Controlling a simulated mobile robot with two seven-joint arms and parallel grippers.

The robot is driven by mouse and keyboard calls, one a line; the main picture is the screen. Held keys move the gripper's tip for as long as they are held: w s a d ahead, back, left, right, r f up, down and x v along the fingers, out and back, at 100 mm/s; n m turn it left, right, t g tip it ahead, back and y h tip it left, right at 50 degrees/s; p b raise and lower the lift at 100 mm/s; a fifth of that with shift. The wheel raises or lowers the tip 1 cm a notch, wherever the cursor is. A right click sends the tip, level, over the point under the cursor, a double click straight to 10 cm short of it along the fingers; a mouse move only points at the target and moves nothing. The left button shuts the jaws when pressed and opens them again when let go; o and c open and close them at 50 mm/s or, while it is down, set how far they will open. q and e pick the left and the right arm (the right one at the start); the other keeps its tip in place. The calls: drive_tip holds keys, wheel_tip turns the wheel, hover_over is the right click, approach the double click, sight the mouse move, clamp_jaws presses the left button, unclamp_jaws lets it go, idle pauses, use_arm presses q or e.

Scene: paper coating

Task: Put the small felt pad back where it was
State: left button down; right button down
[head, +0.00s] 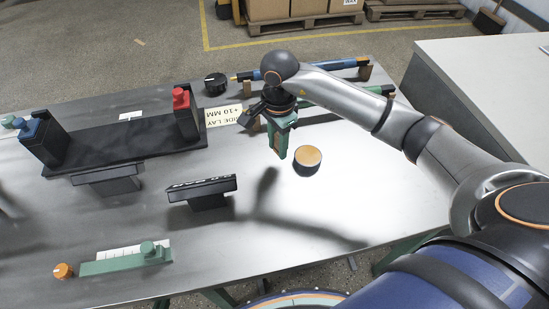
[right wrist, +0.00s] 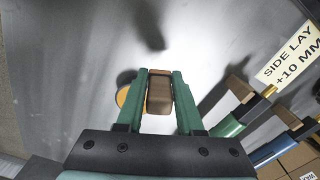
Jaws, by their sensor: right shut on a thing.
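My right gripper (head: 280,150) hangs over the middle of the metal table, pointing down. In the right wrist view its green fingers (right wrist: 158,100) are shut on a small brown block, which looks like the felt pad (right wrist: 158,92). The fingers hide the pad in the head view. The gripper's shadow lies apart from it, so it seems held above the table. A short dark round piece with a tan top (head: 307,158) stands just right of the fingers in the head view. In the wrist view it is partly hidden behind the left finger. My left gripper is not in view.
A "SIDE LAY +10 MM" label (head: 224,115) and a black knob (head: 215,84) lie behind left. A blue bar (head: 325,72) rests on wooden supports at the back. A black low stand (head: 202,189) is front left. The table's front right is clear.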

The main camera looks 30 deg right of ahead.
sight(274, 169)
drive_tip(key=shift+s+a+f, duration=0.25)
drive_tip(key=shift+a+f, duration=0.2)
drive_tip(key=shift+f, duration=0.1)
drive_tip(key=f, duration=0.3)
drive_tip(key=shift+s+a+f, duration=0.15)
drive_tip(key=shift+a, duration=0.05)
drive_tip(key=shift+f, duration=0.15)
drive_tip(key=shift+f, duration=0.25)
drive_tip(key=c, duration=0.5)
unclamp_jaws()
drive_tip(key=shift+r, duration=0.1)
drive_tip(key=shift+c, duration=0.2)
drive_tip(key=shift+r, duration=0.1)
